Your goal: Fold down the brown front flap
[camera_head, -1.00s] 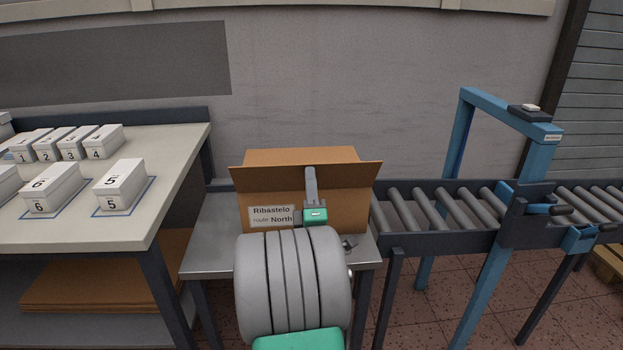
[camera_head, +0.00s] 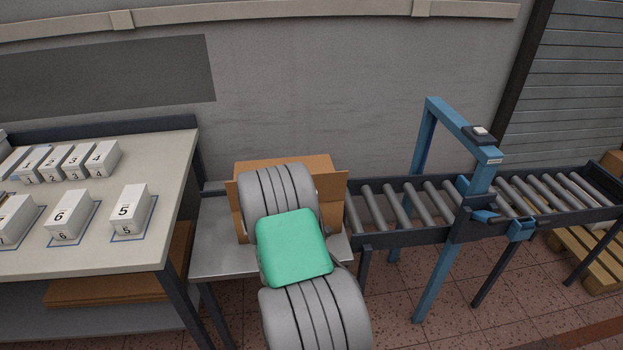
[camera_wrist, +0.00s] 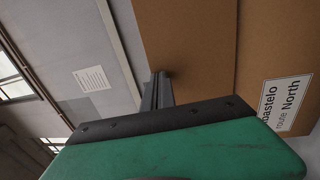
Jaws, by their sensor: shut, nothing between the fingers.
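The brown cardboard box stands on the metal table left of the roller conveyor. In the head view my arm covers most of its front, and the brown front flap (camera_head: 333,186) shows only at its sides, standing up and leaning outward. In the wrist view the flap (camera_wrist: 195,45) is a broad brown panel, with a fold line between it and the labelled front face (camera_wrist: 275,45). My gripper (camera_wrist: 160,78) is shut and empty, with its fingertips over the flap near its free edge. I cannot tell whether they touch. The head view hides my gripper behind the arm.
The metal table (camera_head: 215,240) has bare room left of the box. A roller conveyor (camera_head: 400,205) with a blue frame (camera_head: 428,140) stands to the right. A worktable (camera_head: 100,250) with several numbered white boxes is at the left.

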